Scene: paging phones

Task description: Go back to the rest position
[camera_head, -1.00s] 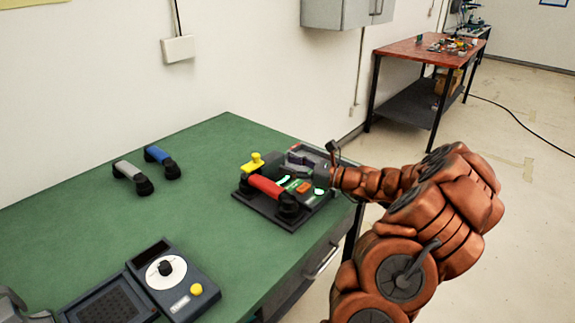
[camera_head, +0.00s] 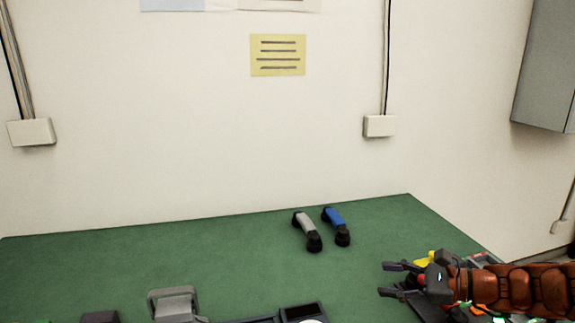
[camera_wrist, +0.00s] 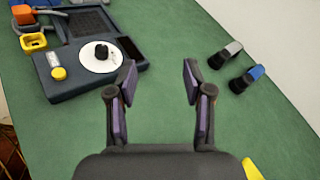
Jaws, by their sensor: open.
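My gripper (camera_head: 397,279) is open and empty at the right of the head view, above the green table (camera_head: 240,250). In the wrist view its two purple-padded fingers (camera_wrist: 158,85) stand apart with only table between them. A phone base (camera_head: 425,304) with a yellow part lies behind and under my gripper, mostly hidden by my arm. A grey handset (camera_head: 307,231) and a blue handset (camera_head: 336,226) lie side by side near the back of the table. They also show at the right of the wrist view.
A dark console (camera_wrist: 88,68) with a white dial and yellow button lies on the table; its edge shows at the bottom of the head view. A grey device (camera_head: 174,304) stands to its left. The wall is behind the table. The middle of the table is clear.

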